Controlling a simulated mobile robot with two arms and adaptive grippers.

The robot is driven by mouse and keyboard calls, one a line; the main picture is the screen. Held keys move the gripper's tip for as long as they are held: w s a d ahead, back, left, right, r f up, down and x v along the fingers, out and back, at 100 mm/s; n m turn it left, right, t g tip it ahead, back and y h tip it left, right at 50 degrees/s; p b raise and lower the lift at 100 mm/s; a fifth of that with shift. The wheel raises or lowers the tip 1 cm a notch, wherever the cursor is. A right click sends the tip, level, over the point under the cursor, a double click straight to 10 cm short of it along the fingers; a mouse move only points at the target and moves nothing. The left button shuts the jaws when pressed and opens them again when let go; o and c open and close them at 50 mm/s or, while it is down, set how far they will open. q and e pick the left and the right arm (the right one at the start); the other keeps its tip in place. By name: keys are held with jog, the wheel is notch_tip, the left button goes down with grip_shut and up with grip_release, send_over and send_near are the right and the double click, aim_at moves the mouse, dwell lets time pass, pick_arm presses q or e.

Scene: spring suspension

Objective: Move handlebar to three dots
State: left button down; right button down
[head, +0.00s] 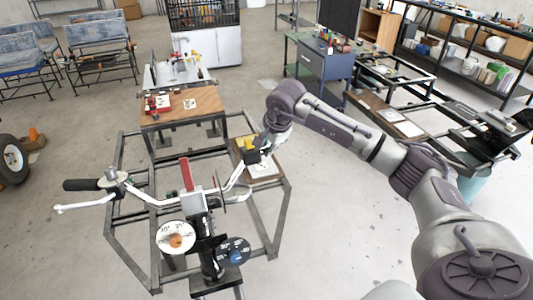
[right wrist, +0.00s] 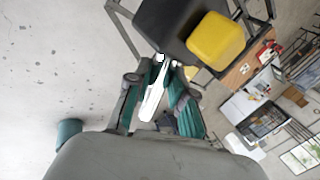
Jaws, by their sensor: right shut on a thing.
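The handlebar (head: 150,200) is a white bar with a black grip (head: 82,184) and a white lever (head: 80,205) at its left end. It is mounted on an upright post with a red part (head: 186,174). My right gripper (head: 273,143) is at the handlebar's right end, by a black and yellow part. In the right wrist view my right gripper (right wrist: 160,90) is shut on a white piece (right wrist: 152,101), which looks like the right lever of the handlebar. A white dial (head: 165,240) with an orange centre is below the bar; its marks are too small to read as three dots. My left gripper is out of view.
A grey metal frame (head: 152,268) surrounds the post. A wooden board (head: 205,103) with small parts is behind it. A dark disc (head: 233,250) is low beside the post. A blue cabinet (head: 325,67) and shelves stand at the back right. Open floor lies to the right.

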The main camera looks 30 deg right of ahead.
jog(key=shift+s+r, duration=0.15)
jog(key=shift+r, duration=0.25)
jog(key=shift+s+a+r, duration=0.1)
jog(key=shift+s+r, duration=0.1)
jog(key=shift+s, duration=0.05)
jog(key=c, duration=1)
grip_release()
jog(key=shift+f, duration=0.1)
jog(key=shift+s, duration=0.1)
jog(key=v, duration=1.2)
jog(key=shift+a+f, duration=0.15)
jog(key=shift+a, duration=0.05)
